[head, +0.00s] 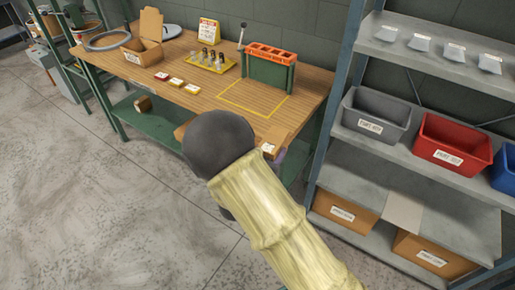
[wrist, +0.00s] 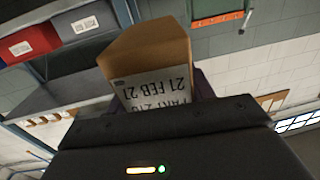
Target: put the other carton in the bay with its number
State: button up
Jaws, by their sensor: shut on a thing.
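My gripper (wrist: 163,104) is shut on a brown carton (wrist: 150,47), which the wrist view shows close up. The carton has a white label, upside down in that view, with "21 FEB 27" and a part number that I cannot read fully. Two other labelled cartons stand on the lower shelf at the right, one at the left (head: 343,212) and one nearer (head: 432,257). Their print is too small to read.
The workbench (head: 215,100) holds an open cardboard box (head: 145,50), small cards, a yellow tray (head: 208,63) and a green-orange rack (head: 270,66). Grey (head: 376,115), red (head: 452,148) and blue (head: 503,170) bins stand on the rack shelf. Floor at the left is clear.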

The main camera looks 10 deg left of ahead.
jog(key=d+f+n+y, duration=0.1)
jog(key=d+f+y, duration=0.1)
jog(key=d+f, duration=0.6)
jog(key=d+f+n+y, duration=0.2)
jog(key=d+f, duration=0.7)
jog(key=d, duration=0.5)
jog(key=shift+w+d+t+y, duration=0.35)
jog(key=shift+w+t+y, duration=0.1)
jog(key=shift+y, duration=0.15)
jog(key=shift+d+f, duration=0.1)
jog(key=shift+f, duration=0.05)
